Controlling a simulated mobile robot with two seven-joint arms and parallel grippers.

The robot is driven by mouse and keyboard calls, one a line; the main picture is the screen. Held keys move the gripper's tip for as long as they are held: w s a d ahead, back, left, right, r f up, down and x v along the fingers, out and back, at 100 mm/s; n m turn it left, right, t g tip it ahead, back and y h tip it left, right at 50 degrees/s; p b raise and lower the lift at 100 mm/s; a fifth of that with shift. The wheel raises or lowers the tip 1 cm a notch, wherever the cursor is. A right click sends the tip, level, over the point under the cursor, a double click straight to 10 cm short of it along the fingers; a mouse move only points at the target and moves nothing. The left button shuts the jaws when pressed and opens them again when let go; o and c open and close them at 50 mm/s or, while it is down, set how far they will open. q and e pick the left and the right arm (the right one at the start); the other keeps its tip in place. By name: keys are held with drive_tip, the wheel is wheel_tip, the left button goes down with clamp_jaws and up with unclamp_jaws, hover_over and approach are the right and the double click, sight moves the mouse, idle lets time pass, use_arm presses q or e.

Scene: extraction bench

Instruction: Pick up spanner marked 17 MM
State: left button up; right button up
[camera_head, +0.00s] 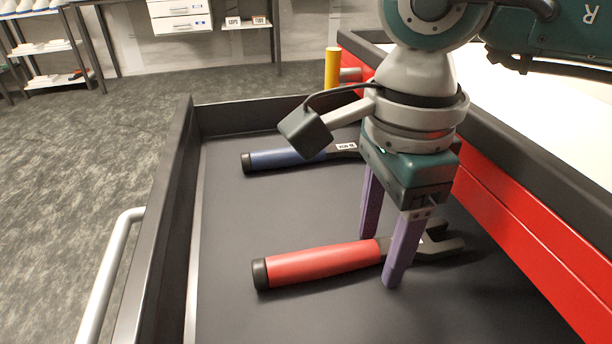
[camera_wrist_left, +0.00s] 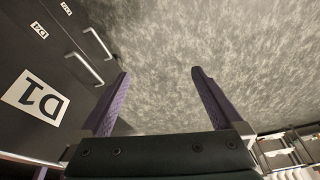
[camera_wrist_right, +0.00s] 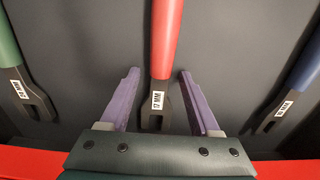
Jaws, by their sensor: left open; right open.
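The red-handled spanner (camera_head: 318,264) lies in the open drawer, its head toward the red cabinet. In the right wrist view its label (camera_wrist_right: 157,101) appears to read 17 MM. My right gripper (camera_head: 379,262) is open and points down, its purple fingers on either side of the spanner near where the handle meets the head. In the right wrist view the spanner (camera_wrist_right: 165,45) runs between the fingers, with gaps on both sides. My left gripper (camera_wrist_left: 160,73) is open and empty above the grey floor, beside dark drawer fronts.
A blue-handled spanner (camera_head: 284,158) lies farther back in the drawer. A green-handled spanner (camera_wrist_right: 8,42) shows in the right wrist view. The drawer's side wall (camera_head: 178,190) and the red cabinet (camera_head: 535,225) bound the space. A yellow cylinder (camera_head: 332,68) stands behind.

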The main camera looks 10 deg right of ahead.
clamp_jaws()
idle(0.4)
idle(0.4)
